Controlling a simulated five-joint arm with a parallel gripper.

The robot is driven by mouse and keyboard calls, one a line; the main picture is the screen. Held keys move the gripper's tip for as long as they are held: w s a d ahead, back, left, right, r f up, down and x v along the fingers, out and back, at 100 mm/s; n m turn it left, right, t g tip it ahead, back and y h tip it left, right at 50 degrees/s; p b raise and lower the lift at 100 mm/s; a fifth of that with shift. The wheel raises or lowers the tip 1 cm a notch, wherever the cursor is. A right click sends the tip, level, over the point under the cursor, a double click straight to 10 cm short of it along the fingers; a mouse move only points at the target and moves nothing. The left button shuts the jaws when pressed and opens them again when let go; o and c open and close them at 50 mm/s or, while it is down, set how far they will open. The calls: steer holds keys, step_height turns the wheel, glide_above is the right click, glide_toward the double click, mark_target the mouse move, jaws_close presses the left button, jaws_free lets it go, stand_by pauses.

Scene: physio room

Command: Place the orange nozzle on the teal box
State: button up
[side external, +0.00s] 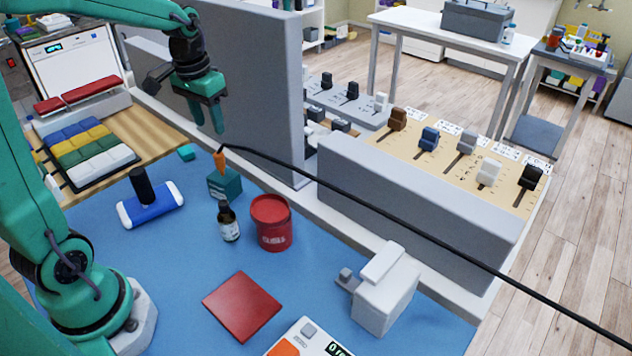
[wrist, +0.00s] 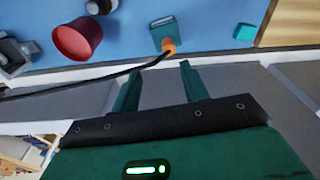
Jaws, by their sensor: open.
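The orange nozzle (side external: 219,160) stands roughly upright at the top of the teal box (side external: 225,186), with a black hose running from its upper end. In the wrist view the nozzle (wrist: 168,46) overlaps the edge of the teal box (wrist: 162,30) nearest my gripper; its exact contact with the box top is unclear. My gripper (side external: 208,127) is open and empty, above the nozzle and apart from it, close to the grey upright panel. In the wrist view the fingers of my gripper (wrist: 160,72) point toward the nozzle with a gap left between.
A brown bottle (side external: 228,222) and a red tub (side external: 271,222) stand close to the box. A blue-and-white roller (side external: 150,205) lies left. The grey panel (side external: 255,90) rises behind. The hose (side external: 390,212) stretches right across the low wall. The blue mat (side external: 170,270) has free room in front.

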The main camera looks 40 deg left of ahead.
steer(key=s+d+r+m+t, duration=0.1)
steer(key=s+d+r+t, duration=0.3)
steer(key=s+d, duration=0.7)
steer(key=shift+s+m, duration=0.3)
steer(key=shift+s, duration=0.85)
